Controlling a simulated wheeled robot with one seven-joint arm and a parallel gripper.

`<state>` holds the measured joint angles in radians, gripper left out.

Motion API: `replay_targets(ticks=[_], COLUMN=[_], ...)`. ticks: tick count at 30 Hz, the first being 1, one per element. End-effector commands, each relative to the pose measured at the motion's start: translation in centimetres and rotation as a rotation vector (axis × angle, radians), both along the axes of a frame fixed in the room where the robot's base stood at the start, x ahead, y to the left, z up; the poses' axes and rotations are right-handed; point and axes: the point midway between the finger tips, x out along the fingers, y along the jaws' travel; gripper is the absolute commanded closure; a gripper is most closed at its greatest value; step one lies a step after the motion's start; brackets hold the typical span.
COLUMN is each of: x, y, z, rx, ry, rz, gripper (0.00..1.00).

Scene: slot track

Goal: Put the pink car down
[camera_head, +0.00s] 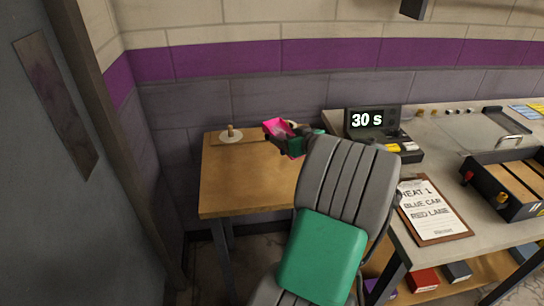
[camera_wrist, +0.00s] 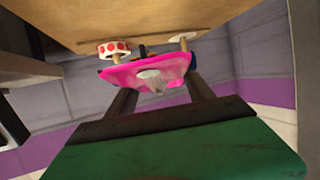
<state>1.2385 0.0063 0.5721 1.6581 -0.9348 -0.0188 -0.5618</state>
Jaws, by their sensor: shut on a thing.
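The pink car (camera_head: 277,127) is at my gripper (camera_head: 284,137), over the back right part of the small wooden table (camera_head: 245,185). In the wrist view the pink car (camera_wrist: 150,72) sits between the two dark fingers of my gripper (camera_wrist: 160,88), which are shut on it. The wooden table top (camera_wrist: 150,20) fills the upper part of that view, close to the car. I cannot tell whether the car touches it. A pale disc with a brown knob (camera_head: 231,135) stands on the table, left of the car.
A white ring with red dots (camera_wrist: 115,48) shows beside the car in the wrist view. Right of the table is a grey bench with a display reading 30 s (camera_head: 368,120), a clipboard (camera_head: 433,212) and a black tray (camera_head: 495,195). The table's front left is clear.

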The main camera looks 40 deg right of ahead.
Motion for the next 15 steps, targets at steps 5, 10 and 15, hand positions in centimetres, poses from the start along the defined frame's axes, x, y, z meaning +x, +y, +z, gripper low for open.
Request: replay_targets(ticks=[5,10,15], x=[2.6,3.7,3.9], y=[1.2,1.7,1.7], z=[-3.7,-5.3,-8.2], rx=[0.003,0.003,0.004], ry=[0.001,0.002,0.002], rz=[-0.001,-0.002,-0.005], gripper=[0.94,0.94,0.94])
